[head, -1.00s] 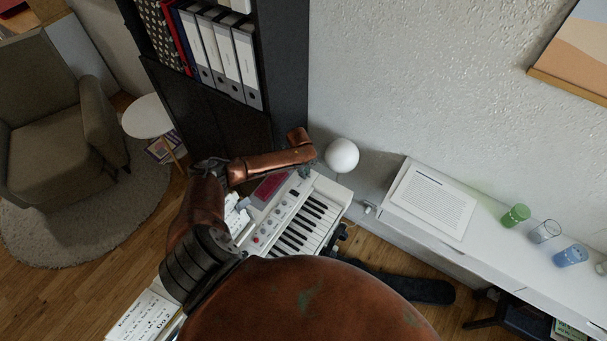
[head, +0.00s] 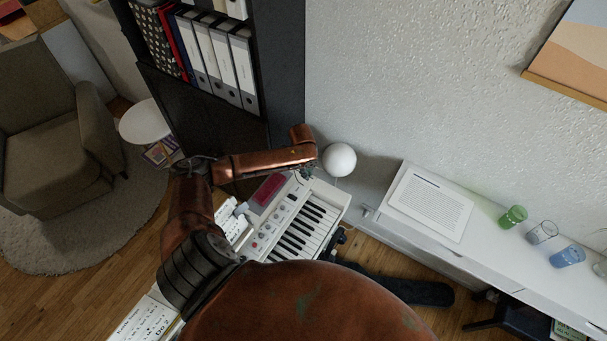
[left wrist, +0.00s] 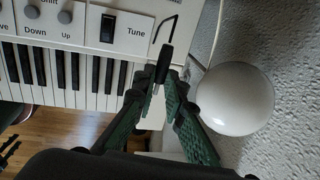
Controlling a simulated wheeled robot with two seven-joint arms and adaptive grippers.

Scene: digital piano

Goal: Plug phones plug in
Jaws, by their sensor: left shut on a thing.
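The white digital piano (head: 262,222) stands by the wall, with its keys and a red display. In the left wrist view its corner panel (left wrist: 137,34) shows a Tune label and a black switch. My left gripper (head: 307,172) is over the piano's far right corner, near the wall. In the left wrist view its green-padded fingers (left wrist: 161,88) are shut on a dark slim plug (left wrist: 165,62) with a thin shiny part below. The plug lies across the panel's edge in that picture; whether it touches the piano cannot be told. No phones socket can be made out. My right gripper is out of view.
A round white lamp (head: 339,160) stands close beside the left gripper; it also shows in the left wrist view (left wrist: 236,98). A dark shelf (head: 283,70) with binders is behind my arm. A white sideboard (head: 480,250) with a paper and cups is at the right.

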